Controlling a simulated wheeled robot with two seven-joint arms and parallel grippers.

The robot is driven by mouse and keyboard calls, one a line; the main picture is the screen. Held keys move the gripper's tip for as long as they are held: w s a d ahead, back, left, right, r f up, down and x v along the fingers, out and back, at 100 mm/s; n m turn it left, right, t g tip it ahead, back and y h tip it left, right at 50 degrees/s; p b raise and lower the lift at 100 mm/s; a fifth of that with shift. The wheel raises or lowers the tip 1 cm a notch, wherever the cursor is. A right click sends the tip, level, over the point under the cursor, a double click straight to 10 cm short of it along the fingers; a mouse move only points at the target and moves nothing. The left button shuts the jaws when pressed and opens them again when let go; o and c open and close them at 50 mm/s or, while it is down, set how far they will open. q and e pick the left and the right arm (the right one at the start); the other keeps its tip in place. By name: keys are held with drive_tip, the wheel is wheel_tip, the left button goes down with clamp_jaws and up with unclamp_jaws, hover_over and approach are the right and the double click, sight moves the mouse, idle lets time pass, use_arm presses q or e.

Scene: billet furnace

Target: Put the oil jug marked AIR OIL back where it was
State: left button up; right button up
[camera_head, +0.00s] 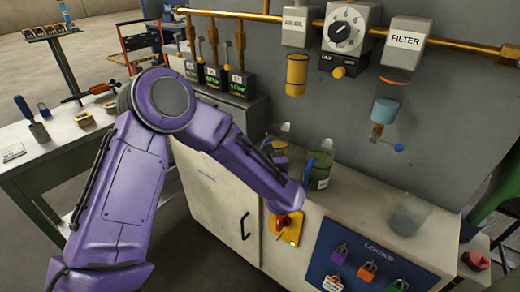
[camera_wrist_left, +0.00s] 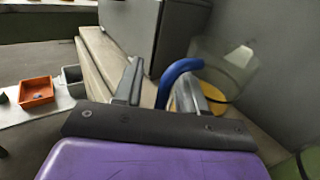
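A clear jug with yellow oil (camera_head: 284,130) stands on the cabinet top, partly hidden by my left arm. In the left wrist view this jug (camera_wrist_left: 228,68) has a blue handle (camera_wrist_left: 176,72). My left gripper (camera_head: 273,146) is at this jug. In the wrist view its fingers (camera_wrist_left: 163,76) are apart, with the handle between them near the right finger and a gap on the left. A second jug with green liquid (camera_head: 319,172) and a blue handle stands just right of it. I cannot read a marking on either jug. My right gripper is not in view.
An AIR OIL unit (camera_head: 297,28) with a yellow bowl (camera_head: 297,75), a dial regulator (camera_head: 346,30) and a FILTER unit (camera_head: 405,40) hang on the wall. A clear glass container (camera_head: 410,214) stands further right on the cabinet top (camera_head: 365,205). A locks board (camera_head: 365,262) is on the cabinet front.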

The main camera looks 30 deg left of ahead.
use_arm(q)
drive_tip(key=shift+r, duration=0.1)
drive_tip(key=v, duration=1.2)
drive_tip(key=s+a+f+m+h, duration=0.1)
drive_tip(key=s+f+m+h, duration=0.15)
drive_tip(key=f+m, duration=0.7)
drive_tip(key=s+f+m+h, duration=0.2)
drive_tip(key=f+m+h, duration=0.2)
drive_tip(key=f+m, duration=0.55)
drive_tip(key=s+a+f+m+g+h, duration=0.2)
drive_tip(key=s+f+m+g, duration=0.2)
drive_tip(key=s+f+m, duration=0.3)
drive_tip(key=s+a+f+m+g+h, duration=0.2)
drive_tip(key=s+f+m+g, duration=0.2)
drive_tip(key=s+f+m, duration=0.4)
drive_tip(key=s+m+b, duration=0.1)
drive_tip(key=s+m, duration=0.4)
drive_tip(key=s, duration=0.3)
drive_tip(key=shift+a+f, duration=0.25)
drive_tip(key=shift+f, duration=0.05)
